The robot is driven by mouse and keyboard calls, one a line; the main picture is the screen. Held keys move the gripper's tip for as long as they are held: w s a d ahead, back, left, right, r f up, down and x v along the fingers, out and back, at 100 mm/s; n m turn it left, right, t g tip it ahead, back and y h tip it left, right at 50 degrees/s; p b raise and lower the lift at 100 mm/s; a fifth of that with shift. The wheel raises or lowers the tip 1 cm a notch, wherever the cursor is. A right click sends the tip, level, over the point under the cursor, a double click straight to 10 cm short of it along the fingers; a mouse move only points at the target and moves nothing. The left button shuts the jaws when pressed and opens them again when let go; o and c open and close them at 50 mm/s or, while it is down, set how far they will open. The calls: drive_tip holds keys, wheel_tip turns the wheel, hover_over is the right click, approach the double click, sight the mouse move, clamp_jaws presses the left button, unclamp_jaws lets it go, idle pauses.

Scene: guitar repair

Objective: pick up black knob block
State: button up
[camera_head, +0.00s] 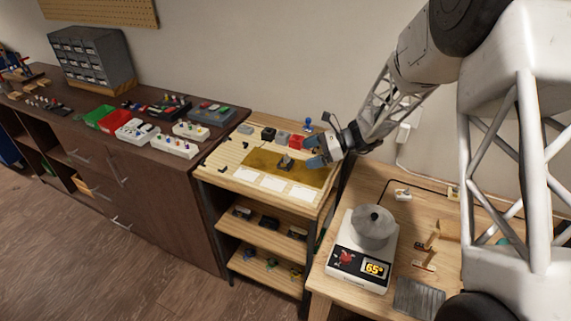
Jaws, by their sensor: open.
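A small black block (268,133) stands at the back of the light wooden bench, left of a red block (281,138). It looks like the black knob block, but its knob is too small to make out. My gripper (312,152) is open and comes in from the right, with its blue fingertips over the right side of the bench. It is to the right of the black block and apart from it. A small dark grey piece (285,164) sits on the gold mat (258,161), left of and slightly below the fingertips.
A pale grey block (245,128) and a blue knob (308,121) flank the row. White cards (273,185) lie along the bench front. A dark cabinet with pedals and a red tray (108,124) stands left. A hot plate with a grey pot (372,226) stands front right.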

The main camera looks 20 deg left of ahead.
sight(287, 160)
drive_tip(key=shift+x, duration=1.15)
drive_tip(key=shift+x, duration=2.6)
drive_tip(key=c, duration=1.1)
